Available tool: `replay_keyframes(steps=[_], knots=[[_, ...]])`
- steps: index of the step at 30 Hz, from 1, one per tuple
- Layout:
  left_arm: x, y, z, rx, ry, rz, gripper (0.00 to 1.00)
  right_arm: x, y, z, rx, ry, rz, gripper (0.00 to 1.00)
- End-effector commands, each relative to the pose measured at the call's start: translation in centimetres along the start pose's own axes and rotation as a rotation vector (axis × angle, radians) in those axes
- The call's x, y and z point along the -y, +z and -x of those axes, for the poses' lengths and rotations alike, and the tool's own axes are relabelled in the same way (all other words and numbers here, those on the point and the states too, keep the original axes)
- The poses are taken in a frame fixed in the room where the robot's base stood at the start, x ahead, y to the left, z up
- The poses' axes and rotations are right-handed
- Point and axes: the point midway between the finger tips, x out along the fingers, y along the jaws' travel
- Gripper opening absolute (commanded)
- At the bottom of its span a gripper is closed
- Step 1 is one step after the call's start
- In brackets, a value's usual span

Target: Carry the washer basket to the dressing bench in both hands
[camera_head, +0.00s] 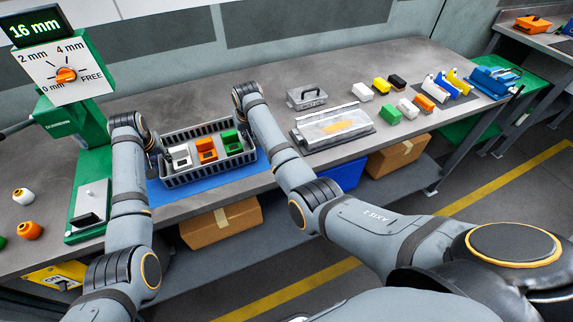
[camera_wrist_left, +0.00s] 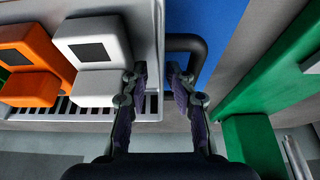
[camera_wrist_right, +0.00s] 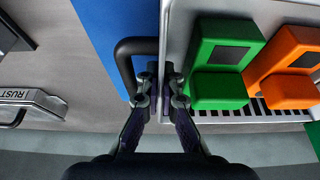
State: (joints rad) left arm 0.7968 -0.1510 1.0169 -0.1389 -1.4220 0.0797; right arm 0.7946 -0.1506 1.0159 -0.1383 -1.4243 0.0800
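The washer basket (camera_head: 212,174), grey with slatted walls, stands on a blue mat on the bench. It holds a white block (camera_head: 179,156), an orange block (camera_head: 206,150) and a green block (camera_head: 231,142). My left gripper (camera_wrist_left: 157,78) is at its left end, fingers a little apart on either side of the end wall, one beside the black handle (camera_wrist_left: 187,43). My right gripper (camera_wrist_right: 159,78) is at its right end, fingers close together on the end wall, one within the handle loop (camera_wrist_right: 130,46). The head view hides both fingertips. The dressing bench cannot be told for sure.
A green machine with a dial (camera_head: 66,75) and a "16 mm" display stands at the left. A grey case (camera_head: 307,96) and a clear-lidded box (camera_head: 333,127) lie right of the basket. Several coloured items lie farther right. Another table (camera_head: 545,38) stands at the far right.

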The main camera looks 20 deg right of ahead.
Motion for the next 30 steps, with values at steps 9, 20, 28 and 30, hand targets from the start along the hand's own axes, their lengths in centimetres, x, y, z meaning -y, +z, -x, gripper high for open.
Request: replay_keyframes(steps=[9, 20, 28, 30], knots=[[0.16, 0.43, -0.37, 0.011, -0.004, 0.0, 0.32, -0.15, -0.04, -0.03, -0.002, 0.003, 0.0, 0.06], [0.15, 0.32, -0.27, 0.008, -0.003, 0.0, 0.32, -0.17, -0.02, -0.02, -0.001, 0.004, 0.0, 0.32], [0.16, 0.22, -0.19, 0.006, -0.003, 0.0, 0.32, -0.16, -0.01, -0.03, -0.001, 0.004, 0.0, 0.32], [0.16, 0.2, -0.18, 0.005, -0.003, 0.0, 0.32, -0.16, 0.0, -0.03, 0.0, 0.004, 0.0, 0.32]])
